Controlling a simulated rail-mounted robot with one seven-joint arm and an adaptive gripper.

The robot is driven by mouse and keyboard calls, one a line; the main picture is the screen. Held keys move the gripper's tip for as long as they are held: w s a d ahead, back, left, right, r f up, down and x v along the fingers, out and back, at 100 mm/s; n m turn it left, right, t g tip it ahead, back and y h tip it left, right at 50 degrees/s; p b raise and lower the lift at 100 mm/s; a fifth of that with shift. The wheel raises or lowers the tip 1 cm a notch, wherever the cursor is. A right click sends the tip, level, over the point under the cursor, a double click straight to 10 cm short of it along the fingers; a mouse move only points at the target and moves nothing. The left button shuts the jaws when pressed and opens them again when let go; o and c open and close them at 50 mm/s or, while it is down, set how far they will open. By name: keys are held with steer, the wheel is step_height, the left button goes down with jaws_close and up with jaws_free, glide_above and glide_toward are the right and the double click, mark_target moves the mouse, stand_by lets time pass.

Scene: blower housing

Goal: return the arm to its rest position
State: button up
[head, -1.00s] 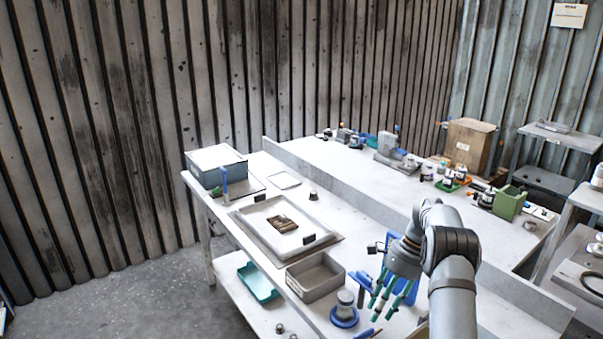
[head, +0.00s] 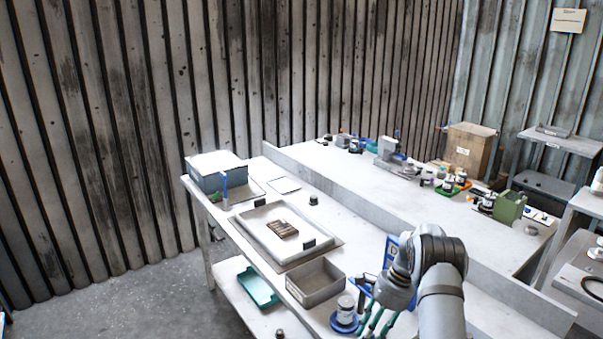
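My gripper (head: 377,318) is at the lower right in the head view, above the near part of the white workbench (head: 232,233). Its green-tipped fingers point down, and their ends are close to the lower edge of the picture. I cannot tell how far apart the fingers are, and no held object can be made out. A white cylinder on a blue round base (head: 344,314) stands just left of the fingers. A blue stand (head: 391,250) is partly hidden behind my gripper and wrist.
A grey open bin (head: 315,282) stands left of my gripper. Beyond it is a white tray (head: 262,222) holding a brown block (head: 283,229).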

steer(key=shift+s+r+m+t+b, duration=0.15)
steer(key=shift+m+t, duration=0.2)
steer(key=shift+m, duration=0.5)
steer(key=shift+f+m+t+b, duration=0.15)
steer(key=shift+m+t, duration=0.2)
steer(key=shift+m, duration=0.5)
steer(key=shift+r, duration=0.1)
steer(key=shift+d, duration=0.1)
